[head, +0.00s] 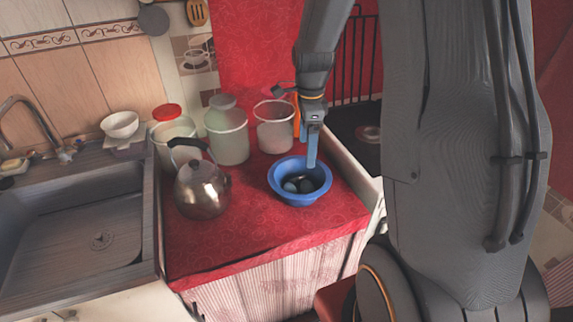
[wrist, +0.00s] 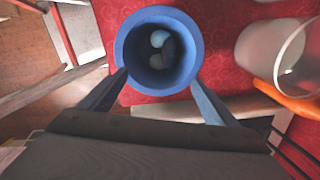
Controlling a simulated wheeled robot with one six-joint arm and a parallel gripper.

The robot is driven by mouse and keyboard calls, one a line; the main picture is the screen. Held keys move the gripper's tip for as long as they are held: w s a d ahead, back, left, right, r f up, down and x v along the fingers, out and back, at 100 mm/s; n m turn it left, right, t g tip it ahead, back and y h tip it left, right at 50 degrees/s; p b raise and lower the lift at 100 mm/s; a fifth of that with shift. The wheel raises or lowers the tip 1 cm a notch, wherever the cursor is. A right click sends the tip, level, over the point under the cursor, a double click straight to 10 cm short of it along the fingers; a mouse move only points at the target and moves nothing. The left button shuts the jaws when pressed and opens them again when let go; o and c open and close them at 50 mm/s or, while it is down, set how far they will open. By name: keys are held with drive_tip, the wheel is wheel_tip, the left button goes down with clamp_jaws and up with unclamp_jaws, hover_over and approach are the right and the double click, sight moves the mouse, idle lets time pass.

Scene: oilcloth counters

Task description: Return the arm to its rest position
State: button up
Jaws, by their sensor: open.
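My gripper (head: 311,150) points down from my arm, over the blue bowl (head: 287,196) on the red counter. In the wrist view its two fingers (wrist: 160,90) stand wide apart, with the blue bowl (wrist: 124,50) beyond them. Nothing is between the fingers. The bowl holds a few rounded, egg-like things (head: 305,186), one dark and others pale bluish; they also show in the wrist view (wrist: 159,39). In the head view one finger overlaps the bowl's back rim; I cannot tell whether they touch.
A metal kettle (head: 202,190) stands left of the bowl. White containers (head: 228,137) stand behind, one near my gripper (head: 274,128). A sink (head: 85,225) is at left, a dark stove (head: 352,125) at right. The front counter is clear.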

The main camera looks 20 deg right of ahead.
drive_tip(key=shift+a, duration=0.1)
drive_tip(key=s+a+r+n+b, duration=0.1)
drive_tip(key=s+a+n, duration=0.4)
drive_tip(key=n, duration=0.5)
drive_tip(key=s+a+r+n+t+b, duration=0.1)
drive_tip(key=s+a+n, duration=0.4)
drive_tip(key=s+n, duration=0.5)
drive_tip(key=shift+a+n, duration=0.2)
drive_tip(key=shift+n, duration=0.3)
